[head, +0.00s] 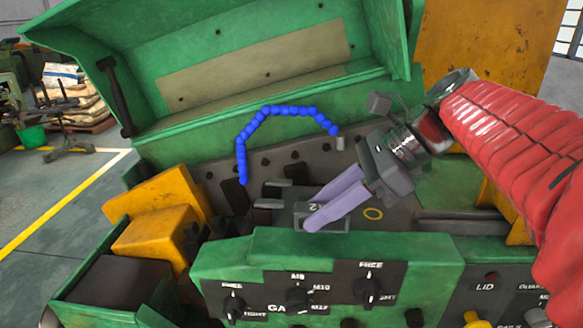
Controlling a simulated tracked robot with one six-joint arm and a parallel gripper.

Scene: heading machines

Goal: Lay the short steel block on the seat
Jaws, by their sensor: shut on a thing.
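My gripper (317,208) has two pale lavender fingers and reaches down and left from the upper right into the open machine. A small grey steel block (304,211) shows at and between the fingertips, and the fingers are shut on it. The fingers hide part of the block. I cannot make out the seat for certain.
A raised green hood (235,60) stands behind. A blue segmented hose (290,110) arches over the bed, left of my gripper. A green front panel with knobs (330,275) rises in front. Yellow housings (160,220) stand left.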

